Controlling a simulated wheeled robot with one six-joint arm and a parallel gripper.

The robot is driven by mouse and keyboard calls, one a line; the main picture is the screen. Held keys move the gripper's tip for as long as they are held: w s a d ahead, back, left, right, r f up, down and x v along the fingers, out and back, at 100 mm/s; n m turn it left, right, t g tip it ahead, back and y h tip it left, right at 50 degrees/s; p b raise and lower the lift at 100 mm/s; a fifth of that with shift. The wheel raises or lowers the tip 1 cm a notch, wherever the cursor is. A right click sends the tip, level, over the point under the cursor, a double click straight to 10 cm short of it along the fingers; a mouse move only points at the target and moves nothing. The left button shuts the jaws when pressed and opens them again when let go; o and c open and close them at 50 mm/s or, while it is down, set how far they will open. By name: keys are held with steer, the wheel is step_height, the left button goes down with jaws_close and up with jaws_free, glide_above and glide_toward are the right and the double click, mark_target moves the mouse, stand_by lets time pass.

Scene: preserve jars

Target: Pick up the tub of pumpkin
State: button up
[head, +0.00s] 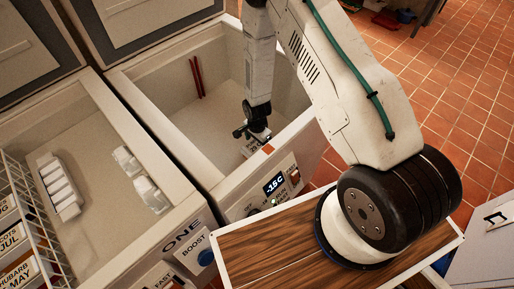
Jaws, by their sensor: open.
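My gripper (256,136) reaches down into the right-hand open chest freezer (205,90), near its front wall. It is small in this view, and its jaws are open. A pale thing with dark marks (249,148) shows just below the gripper, partly hidden by it and by the freezer's front rim. It may be a labelled tub, but I cannot read it or tell whether the jaws are around it. No label saying pumpkin is readable.
The left-hand freezer (98,135) holds a row of white containers (60,187) and some pale packs (140,180). A wire basket (40,225) at far left holds labelled tubs, including rhubarb (19,275). Two dark red uprights (197,77) stand at the right freezer's back wall.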

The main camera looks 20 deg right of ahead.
steer(key=shift+f, duration=0.6)
steer(key=c, duration=1.4)
